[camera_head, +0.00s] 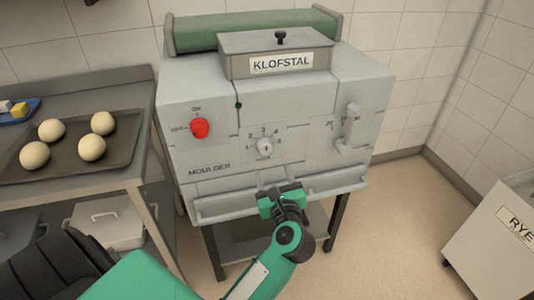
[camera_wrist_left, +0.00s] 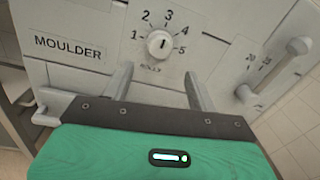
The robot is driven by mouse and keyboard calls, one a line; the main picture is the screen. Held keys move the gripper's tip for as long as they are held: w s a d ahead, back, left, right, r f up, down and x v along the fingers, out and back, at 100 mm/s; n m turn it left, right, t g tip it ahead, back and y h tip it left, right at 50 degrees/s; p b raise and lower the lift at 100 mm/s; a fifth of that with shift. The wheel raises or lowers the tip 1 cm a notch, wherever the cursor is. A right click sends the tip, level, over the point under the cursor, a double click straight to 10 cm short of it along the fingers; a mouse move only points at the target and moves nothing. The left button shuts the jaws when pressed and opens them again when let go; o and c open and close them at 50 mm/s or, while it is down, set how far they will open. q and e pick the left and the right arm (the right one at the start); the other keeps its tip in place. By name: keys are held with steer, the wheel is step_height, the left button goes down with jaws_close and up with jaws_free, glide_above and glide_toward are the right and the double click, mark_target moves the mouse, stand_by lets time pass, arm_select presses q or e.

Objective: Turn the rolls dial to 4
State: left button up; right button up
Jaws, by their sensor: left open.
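The rolls dial (camera_head: 265,147) is a small round pale knob on the front of the grey moulder (camera_head: 215,155), ringed by the numbers 1 to 5. It also shows in the left wrist view (camera_wrist_left: 159,43), with a short dark mark on its face. My green left gripper (camera_head: 282,190) is below the dial, in front of the moulder's lower ledge. In the left wrist view its two fingers are apart and empty, with the dial beyond and between them. My right gripper is not in view.
A red switch (camera_head: 200,128) sits left of the dial and a lever (camera_head: 350,130) sits right of it. A tray (camera_head: 125,150) with several dough balls lies on the bench at left. A RYE bin (camera_head: 490,240) stands at right.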

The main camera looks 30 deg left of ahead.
mark_target(266, 151)
arm_select(q)
steer(key=p+x, duration=0.1)
steer(key=x, duration=0.8)
steer(key=shift+f, duration=0.1)
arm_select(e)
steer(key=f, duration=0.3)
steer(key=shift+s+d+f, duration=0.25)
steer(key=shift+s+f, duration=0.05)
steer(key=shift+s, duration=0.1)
arm_select(q)
steer(key=c, duration=1)
